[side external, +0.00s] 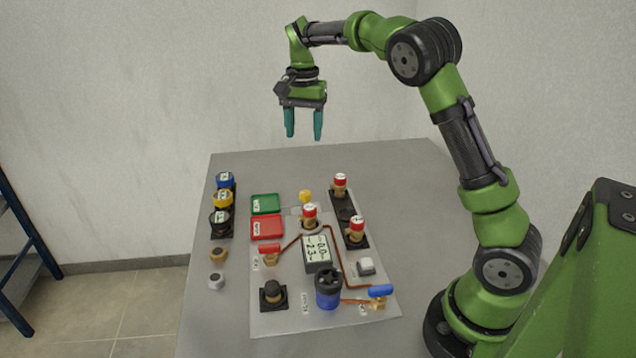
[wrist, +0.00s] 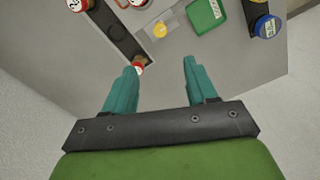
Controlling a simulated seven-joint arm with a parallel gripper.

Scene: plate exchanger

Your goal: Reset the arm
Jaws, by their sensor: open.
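My gripper (side external: 303,135) hangs above the far part of the grey table, its two teal fingers pointing down and apart. It is open and empty, well clear of everything on the table. In the wrist view its fingers (wrist: 160,75) show spread, with bare table and the white panel beyond them. My arm is raised and bent over the table from the right.
Several capped parts stand in a rack (side external: 222,230) farther left. The far table strip is clear.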

